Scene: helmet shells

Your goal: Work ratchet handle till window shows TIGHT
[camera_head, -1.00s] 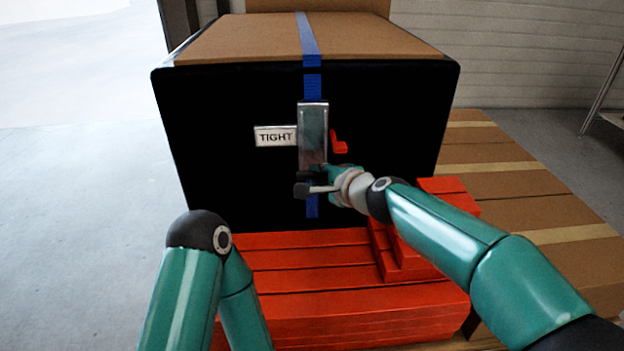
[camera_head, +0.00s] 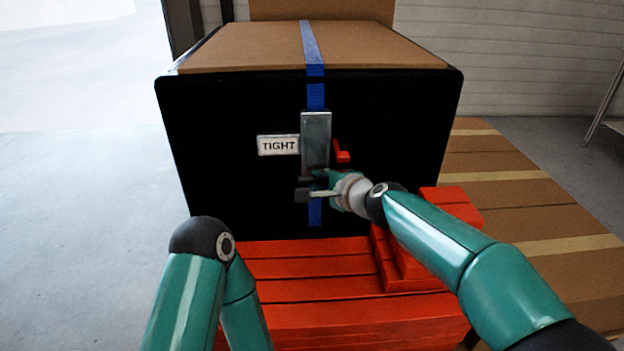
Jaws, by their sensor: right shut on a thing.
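A silver ratchet (camera_head: 316,140) sits on the black front face of the large box (camera_head: 220,170). A blue strap (camera_head: 315,95) runs over the box top and down through the ratchet. The window (camera_head: 278,146) left of the ratchet reads TIGHT. A red lever (camera_head: 342,152) stands out on the ratchet's right. My right gripper (camera_head: 318,188) is at the ratchet's lower end, shut on what looks like the ratchet handle, mostly hidden by the fingers. My left arm shows at lower left, but its gripper is out of view.
Red slabs (camera_head: 330,318) are stacked in front of the box, with a smaller red stack (camera_head: 445,212) under my right forearm. Brown cartons with tan tape (camera_head: 500,176) lie to the right. The grey floor (camera_head: 80,230) at left is clear.

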